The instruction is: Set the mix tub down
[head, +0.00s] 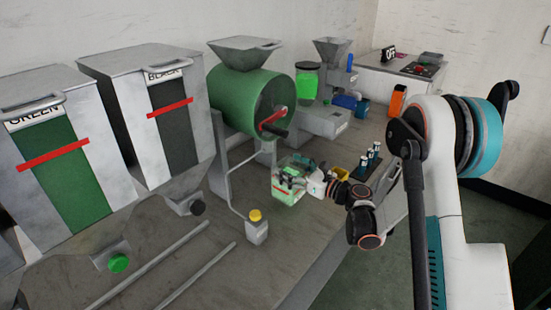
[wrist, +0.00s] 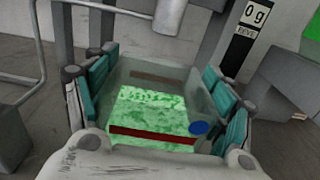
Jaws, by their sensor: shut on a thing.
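The mix tub (head: 286,197) is a clear box with green granules inside and a dark red line across its wall. My gripper (head: 296,176) is shut on it in the head view, above or at the grey bench near its front edge. In the wrist view the tub (wrist: 150,122) sits between teal finger pads on both sides, seeming roughly level. A blue round spot shows at its right side. I cannot tell whether its underside touches the bench; my gripper hides part of its walls.
GREEN (head: 60,150) and BLACK (head: 165,110) hoppers stand left. A yellow-capped post (head: 256,232) is nearby left. A small rack of dark vials (head: 370,160) is right.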

